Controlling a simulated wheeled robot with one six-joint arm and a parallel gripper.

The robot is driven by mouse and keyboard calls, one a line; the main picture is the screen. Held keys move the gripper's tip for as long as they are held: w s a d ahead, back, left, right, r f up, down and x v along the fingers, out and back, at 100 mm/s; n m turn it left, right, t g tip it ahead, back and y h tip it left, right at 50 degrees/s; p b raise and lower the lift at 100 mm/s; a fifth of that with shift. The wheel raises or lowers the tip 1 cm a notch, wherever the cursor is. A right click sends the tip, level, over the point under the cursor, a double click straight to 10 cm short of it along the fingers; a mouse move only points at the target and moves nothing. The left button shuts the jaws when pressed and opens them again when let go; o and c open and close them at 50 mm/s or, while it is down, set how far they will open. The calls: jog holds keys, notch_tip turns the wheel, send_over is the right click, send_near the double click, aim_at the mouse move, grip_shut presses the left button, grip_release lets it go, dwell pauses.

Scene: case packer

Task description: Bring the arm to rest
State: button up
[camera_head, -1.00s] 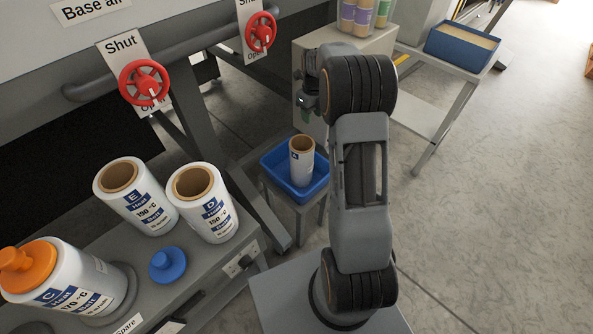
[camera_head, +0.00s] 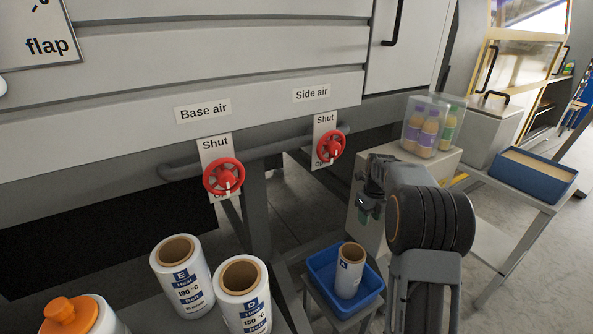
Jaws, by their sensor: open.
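My arm (camera_head: 435,215) stands at the lower right of the head view, bent at its thick dark joint. My gripper (camera_head: 366,212) hangs at the left side of that joint, small and partly in shadow. It is open, and I see nothing held in it. It is above and behind a blue tray (camera_head: 318,303), apart from the white roll (camera_head: 350,270) that stands in the tray. The lower arm is cut off by the bottom edge of the picture.
Two red valve wheels, Base air (camera_head: 224,178) and Side air (camera_head: 331,147), sit on the machine front. White rolls E (camera_head: 184,280) and D (camera_head: 246,300) stand at lower left. A clear box of bottles (camera_head: 430,125) and a blue bin (camera_head: 535,180) are right of centre.

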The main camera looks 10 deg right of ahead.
jog(key=s+a+r+n+t+p, duration=0.1)
jog(key=s+a+r+n+p, duration=0.6)
jog(key=s+r+n, duration=0.4)
jog(key=s+a+r+n+t+p, duration=0.2)
jog(key=s+a+r+n+p, duration=0.6)
jog(key=s+n, duration=0.5)
notch_tip(320, 180, up, 3)
jog(key=n, duration=0.8)
jog(key=shift+s+n+t+p, duration=0.3)
jog(key=shift+s+n, duration=0.1)
jog(key=shift+a+f, duration=0.1)
